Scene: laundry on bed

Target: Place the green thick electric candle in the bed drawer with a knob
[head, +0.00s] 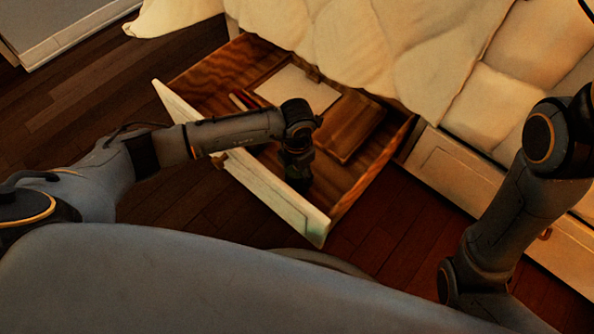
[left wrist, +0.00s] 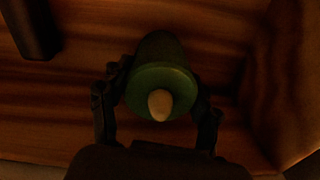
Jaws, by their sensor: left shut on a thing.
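The green thick electric candle (left wrist: 162,80) is between the fingers of my left gripper (left wrist: 158,105) in the left wrist view, its pale flame tip toward the camera. My left gripper (head: 298,178) is shut on it and reaches down inside the open bed drawer (head: 290,205) in the head view. A bit of dark green shows at the gripper there; most of the candle is hidden. Whether the candle touches the drawer floor I cannot tell. The drawer has a white front and wooden inside. My right arm shows at the right, but its gripper is out of view.
A pale flat item (head: 298,88) and a brown wooden-looking item (head: 352,132) lie in the drawer's back and right part. A cream blanket (head: 350,40) hangs over the bed above it. A closed drawer front (head: 450,165) is at the right.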

